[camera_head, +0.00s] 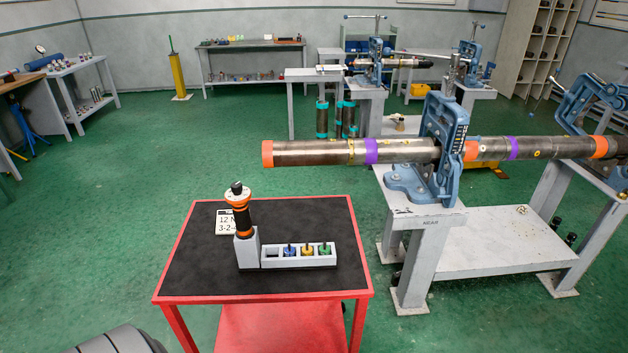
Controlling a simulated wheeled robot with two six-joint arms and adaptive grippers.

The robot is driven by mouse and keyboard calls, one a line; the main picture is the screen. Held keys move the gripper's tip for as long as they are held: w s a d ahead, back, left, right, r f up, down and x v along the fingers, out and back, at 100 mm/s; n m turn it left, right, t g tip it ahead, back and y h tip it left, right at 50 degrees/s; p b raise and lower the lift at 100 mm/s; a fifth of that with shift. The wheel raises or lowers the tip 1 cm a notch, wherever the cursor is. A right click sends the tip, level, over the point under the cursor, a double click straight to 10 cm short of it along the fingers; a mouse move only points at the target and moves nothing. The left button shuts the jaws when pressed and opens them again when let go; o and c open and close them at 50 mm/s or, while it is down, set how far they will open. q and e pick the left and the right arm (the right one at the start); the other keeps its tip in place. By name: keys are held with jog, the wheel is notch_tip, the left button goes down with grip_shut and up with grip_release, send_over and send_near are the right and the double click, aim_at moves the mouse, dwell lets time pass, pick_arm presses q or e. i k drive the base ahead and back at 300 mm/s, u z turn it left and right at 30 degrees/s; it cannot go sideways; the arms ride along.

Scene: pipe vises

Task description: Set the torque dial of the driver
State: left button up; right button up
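The driver (241,212) is black and orange and stands upright, tilted a little, in a grey holder (246,250) on the black top of a red cart. A round orange-rimmed collar with a dark knob sits at its upper end; any dial marks are too small to read. Neither gripper shows in the head view.
A grey rack (299,262) beside the holder bears blue, yellow and green pieces and an empty-looking slot. The red cart (190,298) has bare top around them. A long pipe (310,152) in a blue vise (440,150) juts over the floor behind the cart.

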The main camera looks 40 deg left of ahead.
aim_at(237, 187)
jog(key=z, duration=0.8)
jog(key=k, duration=0.8)
jog(key=u, duration=0.95)
